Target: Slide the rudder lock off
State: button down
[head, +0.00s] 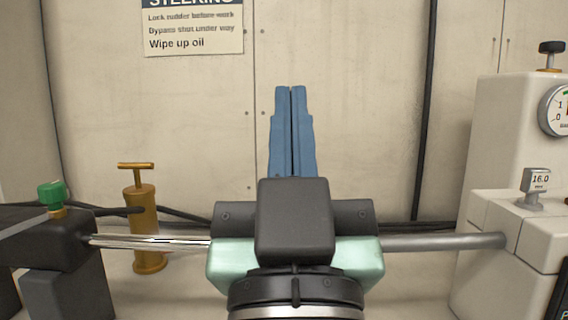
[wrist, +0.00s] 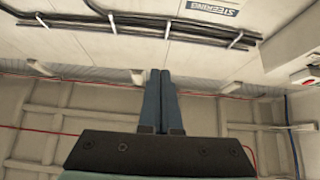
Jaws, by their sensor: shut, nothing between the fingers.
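My gripper (head: 290,90) is shut and empty, its two blue fingers together and pointing up in front of the pale back wall. The fingers also show shut in the wrist view (wrist: 160,74), with nothing at their tips. A horizontal metal rod shows on both sides of my gripper, with a shiny left part (head: 150,243) and a greyer right part (head: 440,243). My gripper's body covers the middle of the rod's span. I cannot make out a rudder lock in either view; it may be hidden behind my gripper.
A dark block with a green knob (head: 51,194) is at the left, beside a brass hand pump (head: 143,225). A steering sign (head: 192,30) hangs on the wall.

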jog(key=w+d+n+g+y+p, duration=0.15)
jog(key=w+g+p, duration=0.75)
jog(key=p, duration=1.3)
jog(key=s+f+n+g+y+p, duration=0.2)
jog(key=s+g+p, duration=0.6)
jog(key=p, duration=1.8)
jog(key=shift+s+a+f+n+g, duration=0.2)
jog(key=shift+s+a+n+g, duration=0.25)
jog(key=shift+n+g, duration=0.3)
jog(key=shift+w, duration=0.15)
